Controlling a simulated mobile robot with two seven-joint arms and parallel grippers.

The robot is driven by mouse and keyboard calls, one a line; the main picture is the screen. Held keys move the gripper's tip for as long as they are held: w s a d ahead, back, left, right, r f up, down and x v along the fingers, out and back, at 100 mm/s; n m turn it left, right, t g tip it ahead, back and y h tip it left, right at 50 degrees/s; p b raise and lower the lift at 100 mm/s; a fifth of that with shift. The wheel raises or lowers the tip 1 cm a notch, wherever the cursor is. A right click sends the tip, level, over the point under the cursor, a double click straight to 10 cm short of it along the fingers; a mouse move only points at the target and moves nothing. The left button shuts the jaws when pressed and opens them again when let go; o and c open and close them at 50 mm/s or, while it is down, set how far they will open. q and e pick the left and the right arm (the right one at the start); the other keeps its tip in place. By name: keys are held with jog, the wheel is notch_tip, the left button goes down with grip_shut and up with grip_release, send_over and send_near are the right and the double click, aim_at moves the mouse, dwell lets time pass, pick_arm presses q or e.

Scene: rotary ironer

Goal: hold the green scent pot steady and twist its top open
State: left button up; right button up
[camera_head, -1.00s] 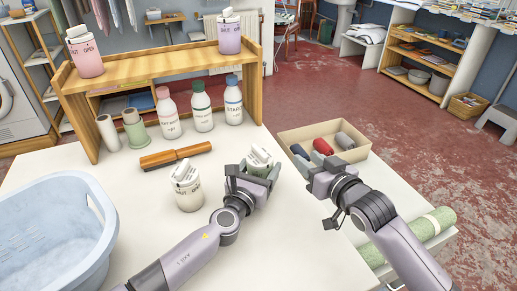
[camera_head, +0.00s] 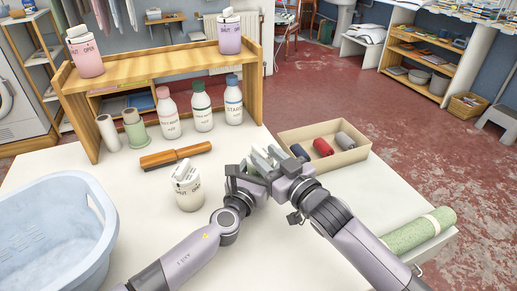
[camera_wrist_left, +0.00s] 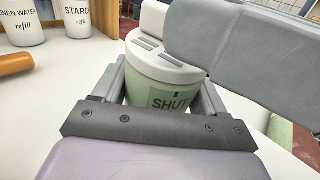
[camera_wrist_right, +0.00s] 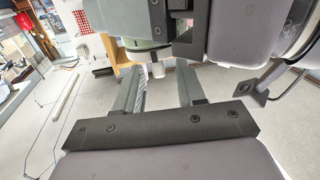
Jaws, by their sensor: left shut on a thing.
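The green scent pot (camera_wrist_left: 150,82) has a pale green body marked SHUT and a white top (camera_wrist_left: 150,50). My left gripper (camera_head: 246,178) is shut around its body, one finger on each side in the left wrist view. In the head view the grippers hide most of the pot. My right gripper (camera_head: 268,160) is at the pot, its fingers beside the top. In the left wrist view a grey right finger (camera_wrist_left: 235,45) crosses close to the top; I cannot tell whether it touches. In the right wrist view the right fingers (camera_wrist_right: 158,85) stand apart.
A white pot (camera_head: 188,195) and a wooden-handled brush (camera_head: 175,156) are left of my grippers. A box (camera_head: 350,156) with rolls is behind them on the right. A blue basin (camera_head: 60,235) and a green roll (camera_head: 420,232) flank the table. Bottles stand by the wooden shelf (camera_head: 165,68).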

aim_at(266, 156)
jog(key=shift+x, duration=1.95)
grip_shut()
